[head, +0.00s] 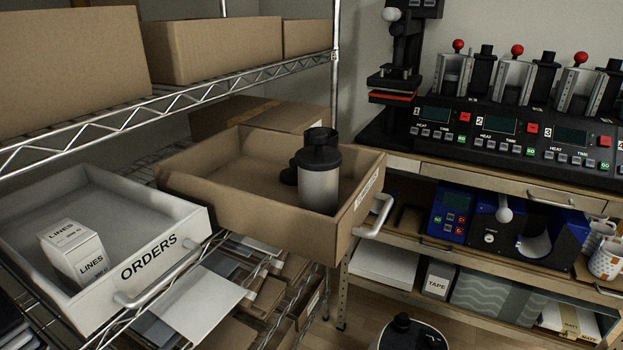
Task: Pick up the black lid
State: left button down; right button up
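A grey shaker-like bottle (319,190) stands upright at the front right inside an open brown drawer (225,195). A black lid (318,153) with a raised spout is on top of the bottle. Another small black object (289,175) shows just left of the bottle, partly hidden behind it; I cannot tell whether it is a separate lid. Neither of my grippers is in view.
An open white drawer (165,205) marked ORDERS holds a white LINES box (75,250). Cardboard boxes (215,50) fill the upper wire shelf. A bench with a black press unit (510,140) stands at right. The brown drawer's left interior is clear.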

aim_at(289, 177)
jog(key=k, duration=0.4)
jog(key=z, duration=1.3)
jog(key=i, duration=1.15)
jog(key=u, duration=1.8)
